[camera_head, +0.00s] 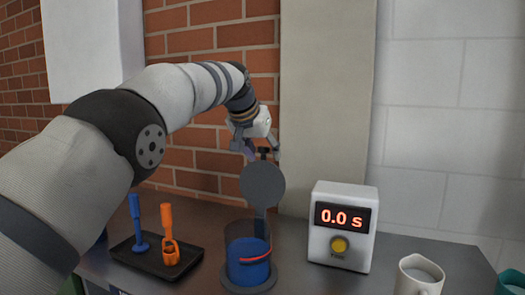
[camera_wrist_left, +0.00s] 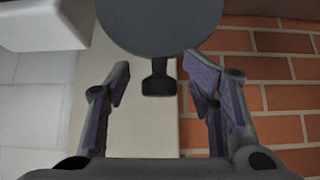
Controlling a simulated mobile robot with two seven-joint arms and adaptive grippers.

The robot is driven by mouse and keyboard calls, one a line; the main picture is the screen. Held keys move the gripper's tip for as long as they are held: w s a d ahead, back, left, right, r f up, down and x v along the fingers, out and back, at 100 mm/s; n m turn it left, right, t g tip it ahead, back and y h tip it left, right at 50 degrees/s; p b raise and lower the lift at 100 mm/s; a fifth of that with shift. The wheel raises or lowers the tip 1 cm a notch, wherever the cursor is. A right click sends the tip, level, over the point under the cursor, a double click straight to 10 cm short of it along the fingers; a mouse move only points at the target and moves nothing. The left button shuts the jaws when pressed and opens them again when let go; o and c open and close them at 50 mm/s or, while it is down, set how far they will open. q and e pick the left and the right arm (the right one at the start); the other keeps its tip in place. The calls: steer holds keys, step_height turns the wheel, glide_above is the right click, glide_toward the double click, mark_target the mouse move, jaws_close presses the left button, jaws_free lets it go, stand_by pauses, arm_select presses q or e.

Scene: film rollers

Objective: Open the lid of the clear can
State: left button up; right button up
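The clear can (camera_head: 234,258) stands on the table, with something blue and a red strip showing in it. Its round grey lid (camera_head: 262,185) stands upright above the can's back edge, so the can's top is uncovered. In the left wrist view the lid (camera_wrist_left: 160,22) fills the top middle, with its dark tab handle (camera_wrist_left: 158,78) pointing down. My left gripper (camera_head: 262,153) is above the lid, at the tab. In the wrist view its fingers (camera_wrist_left: 158,82) are spread on both sides of the tab, with gaps and nothing held. My right gripper is in neither view.
A black tray (camera_head: 190,262) with a blue tool (camera_head: 137,225) and an orange tool (camera_head: 168,235) lies left of the can. A white timer (camera_head: 342,255) reading 0.0 s stands to the right. A white cup (camera_head: 418,275) is at the front right. A wall is behind.

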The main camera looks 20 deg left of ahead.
arm_select(q)
steer(key=v, duration=1.2)
